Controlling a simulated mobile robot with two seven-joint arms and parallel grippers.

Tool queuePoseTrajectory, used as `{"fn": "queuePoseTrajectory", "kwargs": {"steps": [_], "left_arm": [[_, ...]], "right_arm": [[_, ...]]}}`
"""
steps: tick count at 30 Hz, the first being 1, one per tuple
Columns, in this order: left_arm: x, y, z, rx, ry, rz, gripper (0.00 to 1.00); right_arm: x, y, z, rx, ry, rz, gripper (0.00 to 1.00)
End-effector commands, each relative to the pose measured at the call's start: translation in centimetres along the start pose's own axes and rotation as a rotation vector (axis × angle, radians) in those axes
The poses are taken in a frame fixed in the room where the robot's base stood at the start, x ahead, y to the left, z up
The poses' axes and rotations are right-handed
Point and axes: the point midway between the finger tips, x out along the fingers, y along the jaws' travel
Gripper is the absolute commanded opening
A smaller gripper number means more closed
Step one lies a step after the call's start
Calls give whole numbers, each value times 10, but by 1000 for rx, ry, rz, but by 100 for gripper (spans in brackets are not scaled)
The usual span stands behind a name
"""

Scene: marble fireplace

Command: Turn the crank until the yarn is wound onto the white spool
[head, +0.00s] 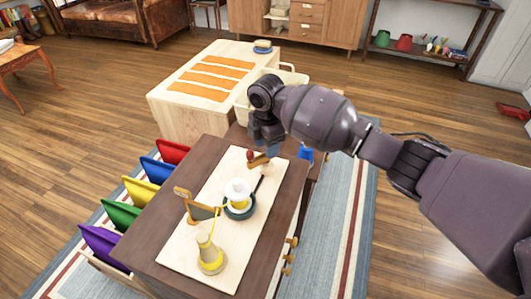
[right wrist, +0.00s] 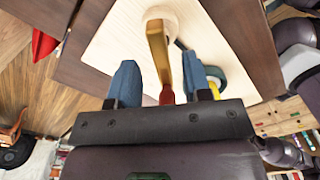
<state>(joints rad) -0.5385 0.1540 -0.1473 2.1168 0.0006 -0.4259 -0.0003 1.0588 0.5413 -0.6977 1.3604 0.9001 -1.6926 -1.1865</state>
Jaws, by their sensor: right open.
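The winder stands on a pale wooden board (head: 175,255) on a dark brown table. The white spool (head: 238,190) sits upright in a dark teal round base, which shows partly in the right wrist view. A cone of yellow yarn (head: 209,258) stands near the front, with yellow strand rising toward a wooden guide post (head: 188,207). The crank (head: 259,161) is a wooden arm with a red grip (right wrist: 167,95). My right gripper (right wrist: 161,82) is open above the crank, its blue fingers on either side of the red grip, with gaps. My left gripper is out of view.
Coloured pockets (head: 122,215) line the table's left side. A pale wooden cabinet (head: 175,118) with orange strips stands behind. Wooden knobs (head: 288,258) stick out from the table's right side. Open floor lies to the left.

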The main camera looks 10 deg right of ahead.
Motion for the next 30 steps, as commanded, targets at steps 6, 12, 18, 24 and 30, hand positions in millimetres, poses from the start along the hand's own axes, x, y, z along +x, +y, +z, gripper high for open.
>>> {"fn": "queuePoseTrajectory", "kwargs": {"steps": [6,12,18,24,30], "left_arm": [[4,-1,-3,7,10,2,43],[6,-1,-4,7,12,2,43],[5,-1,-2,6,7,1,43],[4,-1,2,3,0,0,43],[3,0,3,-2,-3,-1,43]], "right_arm": [[27,0,0,0,0,-2,45],[32,0,0,-1,-1,2,45],[31,0,0,-1,-1,3,45],[31,0,0,-1,-1,2,19],[31,0,0,0,0,2,0]]}}
